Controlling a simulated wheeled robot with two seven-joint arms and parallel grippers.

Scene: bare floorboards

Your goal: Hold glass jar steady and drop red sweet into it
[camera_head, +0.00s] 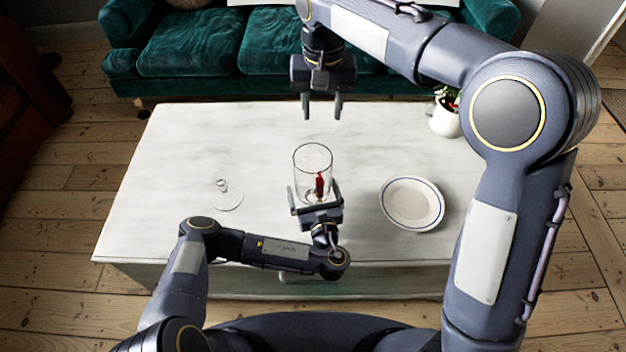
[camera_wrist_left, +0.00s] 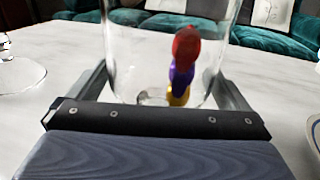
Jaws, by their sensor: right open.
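The clear glass jar (camera_head: 301,165) stands upright on the marble-topped table (camera_head: 160,170). My left gripper (camera_head: 314,190) has a finger on each side of its lower part and looks shut on it; the left wrist view shows the jar (camera_wrist_left: 130,45) between the two fingers. The red sweet (camera_head: 320,184) is inside the jar. In the left wrist view the red sweet (camera_wrist_left: 187,44) shows above a purple piece (camera_wrist_left: 181,74) and a yellow piece (camera_wrist_left: 179,95). My right gripper (camera_head: 322,108) is open and empty, pointing down above and beyond the jar.
A white blue-rimmed plate (camera_head: 411,204) lies right of the jar. A clear stemmed glass (camera_head: 224,194) stands to the left. A white plant pot (camera_head: 444,122) is at the table's right edge. A green sofa (camera_head: 200,50) stands behind. The table's far left is clear.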

